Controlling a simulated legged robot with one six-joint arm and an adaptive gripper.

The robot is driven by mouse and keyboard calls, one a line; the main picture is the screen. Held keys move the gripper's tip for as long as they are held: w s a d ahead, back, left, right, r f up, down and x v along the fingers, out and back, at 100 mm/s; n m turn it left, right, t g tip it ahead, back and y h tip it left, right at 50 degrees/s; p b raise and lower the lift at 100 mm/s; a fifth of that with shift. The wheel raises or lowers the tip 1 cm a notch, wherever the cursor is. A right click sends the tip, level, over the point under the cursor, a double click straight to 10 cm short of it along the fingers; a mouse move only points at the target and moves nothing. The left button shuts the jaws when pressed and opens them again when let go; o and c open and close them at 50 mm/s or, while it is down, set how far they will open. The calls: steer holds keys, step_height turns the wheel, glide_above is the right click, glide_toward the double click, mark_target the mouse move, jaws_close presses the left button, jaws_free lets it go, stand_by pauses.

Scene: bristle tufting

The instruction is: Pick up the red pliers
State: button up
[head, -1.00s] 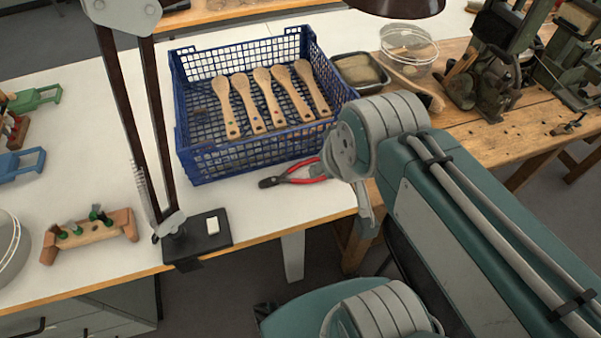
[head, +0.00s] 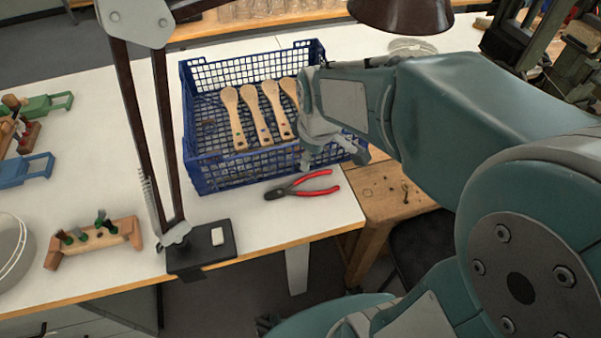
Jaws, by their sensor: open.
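The red pliers (head: 303,185) lie on the white tabletop in front of the blue crate, with their dark jaws to the left and their red handles to the right. They are in full view and nothing touches them from above. My gripper (head: 313,158) hangs over the right front part of the crate, above and slightly right of the pliers. Its fingers point down and are open and empty. It is apart from the pliers.
The blue crate (head: 215,182) holds several wooden brushes (head: 252,108) and stands close behind the pliers. A black lamp base (head: 201,248) sits at the table's front edge, left of the pliers. A wooden bench (head: 385,190) adjoins on the right.

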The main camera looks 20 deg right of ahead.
mark_target(304, 192)
steer(key=w+f+n, duration=0.2)
steer(key=f, duration=0.5)
steer(key=w+f+n+g, duration=0.1)
steer(key=w+f+n, duration=0.1)
steer(key=f, duration=0.6)
steer(key=w+f+n+g, duration=0.1)
steer(key=w+f, duration=0.1)
steer(key=f, duration=0.5)
steer(key=shift+w+d+f+n, duration=0.25)
steer(key=shift+w+d+n, duration=0.1)
steer(key=shift+n, duration=0.05)
jaws_close()
